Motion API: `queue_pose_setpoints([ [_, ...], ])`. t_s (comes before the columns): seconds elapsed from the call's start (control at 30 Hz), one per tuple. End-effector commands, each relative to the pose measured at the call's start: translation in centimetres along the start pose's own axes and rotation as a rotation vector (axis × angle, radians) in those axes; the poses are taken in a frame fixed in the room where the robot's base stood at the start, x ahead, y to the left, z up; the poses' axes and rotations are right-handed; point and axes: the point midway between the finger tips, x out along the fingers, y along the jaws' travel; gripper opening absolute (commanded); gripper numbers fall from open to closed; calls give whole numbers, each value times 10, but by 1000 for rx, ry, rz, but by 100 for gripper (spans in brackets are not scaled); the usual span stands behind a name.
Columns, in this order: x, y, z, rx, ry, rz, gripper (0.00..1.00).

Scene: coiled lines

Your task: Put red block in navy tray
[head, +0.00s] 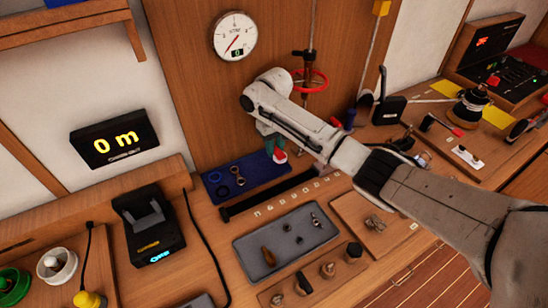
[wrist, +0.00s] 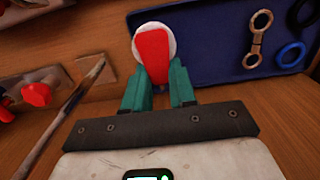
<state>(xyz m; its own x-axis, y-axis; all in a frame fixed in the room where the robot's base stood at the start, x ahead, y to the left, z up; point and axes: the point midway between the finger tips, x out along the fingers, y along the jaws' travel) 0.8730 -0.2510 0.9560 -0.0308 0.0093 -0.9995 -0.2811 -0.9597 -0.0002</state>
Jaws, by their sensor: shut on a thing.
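The red block (wrist: 154,54), a red piece with a rounded white part, sits between the two teal fingers of my gripper (wrist: 158,85) in the wrist view. The gripper is shut on it. In the head view the red block (head: 280,156) hangs below my gripper (head: 272,145), at the right end of the navy tray (head: 217,193). In the wrist view the block overlaps the near left end of the navy tray (wrist: 215,65). I cannot tell how high it is above the tray. The tray holds a metal shackle-like piece (wrist: 259,38) and a blue ring (wrist: 291,54).
A dark rail (head: 265,198) runs in front of the navy tray. A grey tray (head: 262,238) with several small parts lies nearer. A black device (head: 150,225) stands left. A red handwheel (head: 310,81) is mounted behind my arm. The tray's middle has bare floor.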

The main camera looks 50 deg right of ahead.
Motion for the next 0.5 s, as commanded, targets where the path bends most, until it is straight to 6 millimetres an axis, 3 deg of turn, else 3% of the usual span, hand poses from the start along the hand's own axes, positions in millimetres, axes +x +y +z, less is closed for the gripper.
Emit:
queue_pose_setpoints([
  [0.17,6,0,-4,0,2,2,0],
  [0.5,36,1,-7,0,2,2,0],
])
